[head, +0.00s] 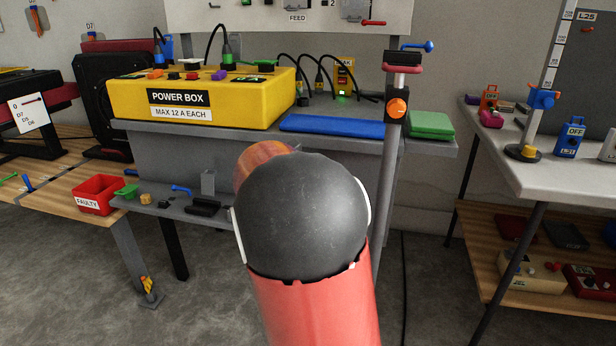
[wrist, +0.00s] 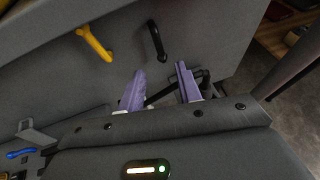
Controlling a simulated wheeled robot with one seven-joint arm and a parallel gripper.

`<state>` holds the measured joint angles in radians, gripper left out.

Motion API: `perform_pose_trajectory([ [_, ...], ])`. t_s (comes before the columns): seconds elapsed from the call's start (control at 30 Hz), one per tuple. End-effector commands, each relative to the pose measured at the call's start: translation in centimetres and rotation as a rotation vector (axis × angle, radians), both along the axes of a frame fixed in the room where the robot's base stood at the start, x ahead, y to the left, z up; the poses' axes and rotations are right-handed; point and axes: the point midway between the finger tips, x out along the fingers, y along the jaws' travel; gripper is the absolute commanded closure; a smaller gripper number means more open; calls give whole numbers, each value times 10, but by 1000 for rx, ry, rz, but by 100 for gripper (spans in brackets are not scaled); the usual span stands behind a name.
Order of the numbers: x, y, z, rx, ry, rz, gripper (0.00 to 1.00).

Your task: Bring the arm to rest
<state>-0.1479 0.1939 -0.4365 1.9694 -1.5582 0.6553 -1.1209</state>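My arm, with a red link and a dark rounded joint, rises in the middle of the head view in front of the grey bench (head: 330,160). My gripper is hidden there behind the arm. In the wrist view my gripper (wrist: 160,76) shows two purple fingers set apart, with nothing seen held between them. The fingers point towards a grey panel (wrist: 215,30) that carries a yellow hook-shaped handle (wrist: 95,42) and a black one (wrist: 156,42). A dark bar shows behind the fingers; I cannot tell whether they touch it.
A yellow power box (head: 200,97), blue mat (head: 332,126) and green pad (head: 431,125) are on the bench. A grey post (head: 388,165) stands right of my arm. A red bin (head: 99,195) is left. A white table (head: 545,172) is right. Floor between bench and table looks mostly clear.

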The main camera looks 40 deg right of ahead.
Motion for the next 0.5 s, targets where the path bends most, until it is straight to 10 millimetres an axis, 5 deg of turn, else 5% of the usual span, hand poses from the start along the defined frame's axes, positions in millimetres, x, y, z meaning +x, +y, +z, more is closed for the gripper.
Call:
perform_pose_trajectory([
  [0.5,-6,10,5,-1,1,-1,66],
])
